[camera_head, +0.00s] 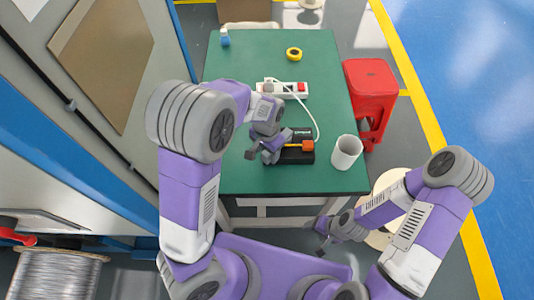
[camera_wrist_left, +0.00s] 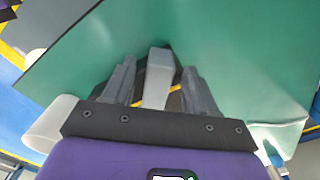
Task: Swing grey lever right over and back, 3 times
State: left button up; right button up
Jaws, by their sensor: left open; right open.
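A black device (camera_head: 302,132) with an orange block (camera_head: 308,146) and a yellow strip sits on the green table (camera_head: 235,180). My left gripper (camera_head: 262,156) is open at the device's left side. In the left wrist view a light grey lever (camera_wrist_left: 158,70) lies between the two open fingers of this gripper (camera_wrist_left: 158,85), with a gap on either side. The black device and its yellow strip show partly behind it. In the head view I cannot make out the lever apart from the gripper. My right gripper (camera_head: 323,242) is open and empty, low in front of the table.
A white cup (camera_head: 346,153) stands right of the device; it also shows in the left wrist view (camera_wrist_left: 50,123). Behind lie a white power strip (camera_head: 285,90) with a white cable and a yellow tape roll (camera_head: 293,54). A red stool (camera_head: 370,85) stands beyond the right edge.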

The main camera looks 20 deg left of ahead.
pick_arm(q)
jog(key=shift+f, duration=0.65)
grip_shut()
